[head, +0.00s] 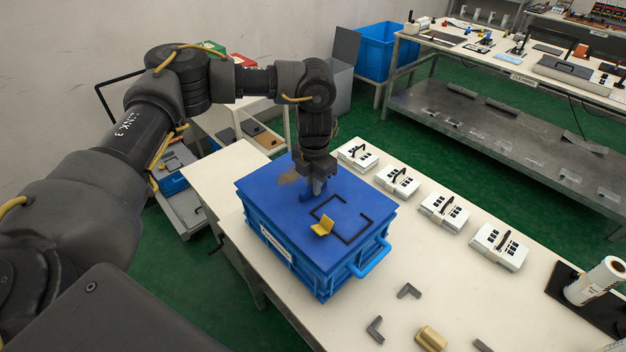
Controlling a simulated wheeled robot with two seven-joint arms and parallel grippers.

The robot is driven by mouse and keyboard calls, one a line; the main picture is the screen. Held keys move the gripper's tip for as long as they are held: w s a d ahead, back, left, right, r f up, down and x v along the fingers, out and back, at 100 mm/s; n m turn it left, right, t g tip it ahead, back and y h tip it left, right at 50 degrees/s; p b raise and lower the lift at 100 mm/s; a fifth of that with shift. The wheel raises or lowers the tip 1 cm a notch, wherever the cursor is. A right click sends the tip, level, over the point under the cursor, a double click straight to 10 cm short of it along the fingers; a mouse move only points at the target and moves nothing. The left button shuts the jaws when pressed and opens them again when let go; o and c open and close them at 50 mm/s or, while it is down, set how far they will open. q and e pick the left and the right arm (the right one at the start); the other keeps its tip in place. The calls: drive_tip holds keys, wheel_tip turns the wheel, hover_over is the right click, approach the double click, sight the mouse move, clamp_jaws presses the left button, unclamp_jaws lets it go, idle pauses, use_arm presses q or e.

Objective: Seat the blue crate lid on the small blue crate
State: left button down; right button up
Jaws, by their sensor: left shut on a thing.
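The small blue crate (285,250) stands on the cream table, with a pale label on its front and a light blue handle on its right side. The flat blue crate lid (265,186) lies over the crate's top, roughly lined up with it; I cannot tell whether its edges are fully down. Black bracket marks and a small yellow angled piece (322,227) are on the lid. My left gripper (311,192) points down at the lid's middle and is shut on a small blue part there, seemingly the lid's grip. The jaws hide most of that part. My right gripper is not in view.
A row of several white keypad boxes (443,211) runs along the table's far edge. Grey corner pieces (409,291) and a tan block (431,338) lie in front. A film roll (597,281) stands on a black base at right.

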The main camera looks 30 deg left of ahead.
use_arm(q)
drive_tip(key=shift+f, duration=0.55)
drive_tip(key=shift+f+b, duration=0.55)
drive_tip(key=shift+f, duration=0.1)
idle(0.4)
drive_tip(key=c, duration=1.4)
unclamp_jaws()
drive_tip(key=shift+o, duration=0.2)
drive_tip(key=shift+r, duration=0.1)
wheel_tip(320, 180, up, 11)
drive_tip(key=shift+f+b, duration=0.15)
drive_tip(key=shift+b, duration=0.2)
